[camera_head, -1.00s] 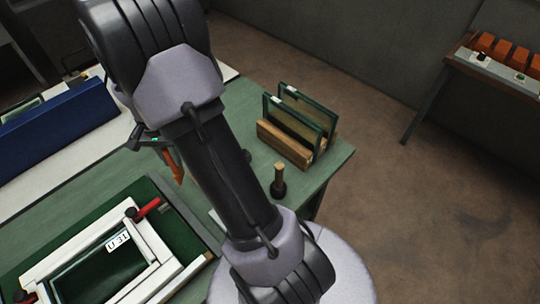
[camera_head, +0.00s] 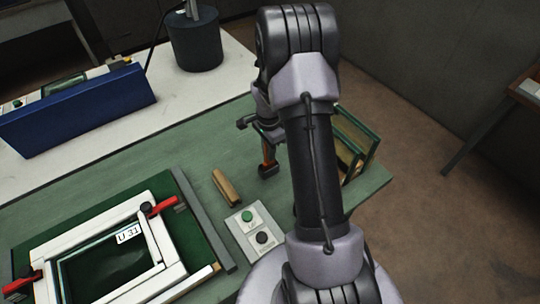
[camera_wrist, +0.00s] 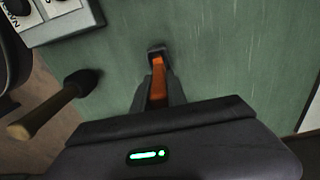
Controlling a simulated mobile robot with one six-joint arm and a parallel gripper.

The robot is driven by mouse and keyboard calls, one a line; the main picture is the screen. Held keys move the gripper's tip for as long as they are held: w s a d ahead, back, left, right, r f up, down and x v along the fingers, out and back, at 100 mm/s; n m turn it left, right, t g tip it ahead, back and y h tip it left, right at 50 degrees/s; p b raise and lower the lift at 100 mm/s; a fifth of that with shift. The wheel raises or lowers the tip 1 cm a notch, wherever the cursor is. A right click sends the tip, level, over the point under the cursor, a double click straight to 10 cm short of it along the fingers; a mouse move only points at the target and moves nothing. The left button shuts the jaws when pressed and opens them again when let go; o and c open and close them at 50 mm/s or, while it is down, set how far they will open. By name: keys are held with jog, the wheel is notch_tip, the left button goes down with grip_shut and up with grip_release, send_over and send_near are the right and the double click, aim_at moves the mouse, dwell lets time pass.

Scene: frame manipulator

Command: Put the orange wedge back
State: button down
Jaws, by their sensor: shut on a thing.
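My gripper (camera_wrist: 157,88) is shut on the orange wedge (camera_wrist: 158,80), which points away from the wrist between the fingers. In the head view the orange wedge (camera_head: 267,152) hangs below my gripper, low over the green table, left of my arm. A small dark patch lies at the wedge's lower end; I cannot tell whether it is a fingertip, a shadow or a holder, or whether the wedge touches the table. A white frame (camera_head: 172,246) marked U 31 lies at the left, with red pieces (camera_head: 160,207) at its corners.
A button panel (camera_head: 240,222) and a wooden block (camera_head: 223,183) lie left of my arm. Dark green frames (camera_head: 371,150) stand behind my arm. A blue bin (camera_head: 80,110) is at the back left.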

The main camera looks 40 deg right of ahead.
jog(key=shift+f, duration=0.7)
jog(key=shift+f, duration=0.2)
jog(key=c, duration=1.3)
grip_release()
jog(key=shift+r, duration=0.2)
